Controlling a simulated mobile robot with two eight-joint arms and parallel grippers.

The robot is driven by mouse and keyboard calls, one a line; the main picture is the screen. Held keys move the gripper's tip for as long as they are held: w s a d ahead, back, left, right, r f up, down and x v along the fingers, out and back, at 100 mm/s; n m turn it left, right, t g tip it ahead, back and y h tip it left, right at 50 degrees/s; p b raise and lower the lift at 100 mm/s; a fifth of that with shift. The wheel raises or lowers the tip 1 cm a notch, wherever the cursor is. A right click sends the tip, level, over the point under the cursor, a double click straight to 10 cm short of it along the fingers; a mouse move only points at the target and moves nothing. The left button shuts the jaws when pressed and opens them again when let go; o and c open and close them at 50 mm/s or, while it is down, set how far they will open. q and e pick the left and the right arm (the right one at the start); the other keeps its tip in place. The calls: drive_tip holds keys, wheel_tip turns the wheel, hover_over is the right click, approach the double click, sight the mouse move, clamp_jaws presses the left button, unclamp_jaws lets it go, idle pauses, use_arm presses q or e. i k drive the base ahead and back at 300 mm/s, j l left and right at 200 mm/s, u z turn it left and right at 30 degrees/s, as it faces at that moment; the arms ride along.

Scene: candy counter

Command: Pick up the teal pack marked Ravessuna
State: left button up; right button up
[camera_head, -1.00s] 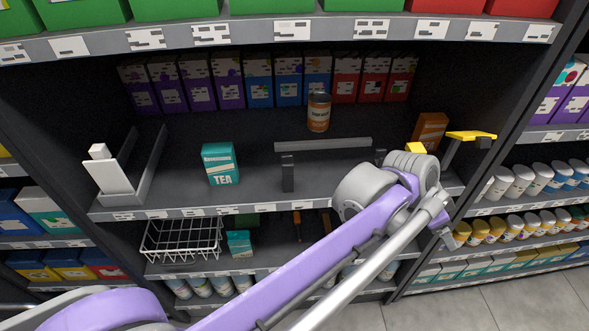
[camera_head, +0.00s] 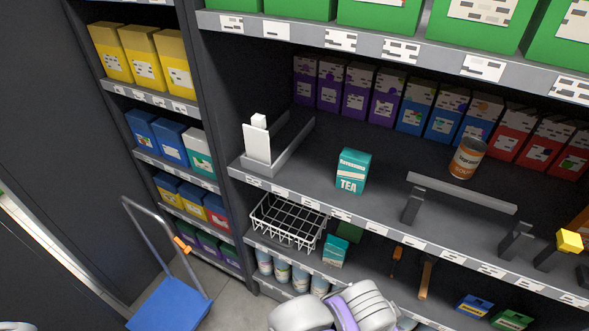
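The teal pack (camera_head: 351,172) stands upright on the middle shelf (camera_head: 300,165), near its front edge. Its front has a white band with small dark lettering, too small to read surely, and the word TEA in white below. A smaller teal pack (camera_head: 335,251) stands on the shelf below, beside the wire basket. Its lettering cannot be read. Part of my own arm, grey with a purple link, shows at the bottom edge, below and apart from the teal pack. Neither gripper is in view.
A white-and-grey holder (camera_head: 257,142) stands left of the pack. An orange-brown can (camera_head: 467,158) and a grey rail (camera_head: 460,193) stand to its right. A wire basket (camera_head: 288,222) sits below. A blue trolley (camera_head: 170,303) stands on the floor at left. Shelf space around the pack is clear.

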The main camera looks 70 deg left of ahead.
sight(353, 164)
drive_tip(key=j+u, duration=0.15)
drive_tip(key=u, duration=0.3)
drive_tip(key=j+u, duration=0.15)
drive_tip(key=u, duration=0.3)
drive_tip(key=i+j+u, duration=0.1)
drive_tip(key=u, duration=0.35)
drive_tip(key=i+j, duration=0.45)
drive_tip(key=k+j+z, duration=0.25)
drive_tip(key=j, duration=0.25)
drive_tip(key=k, duration=0.1)
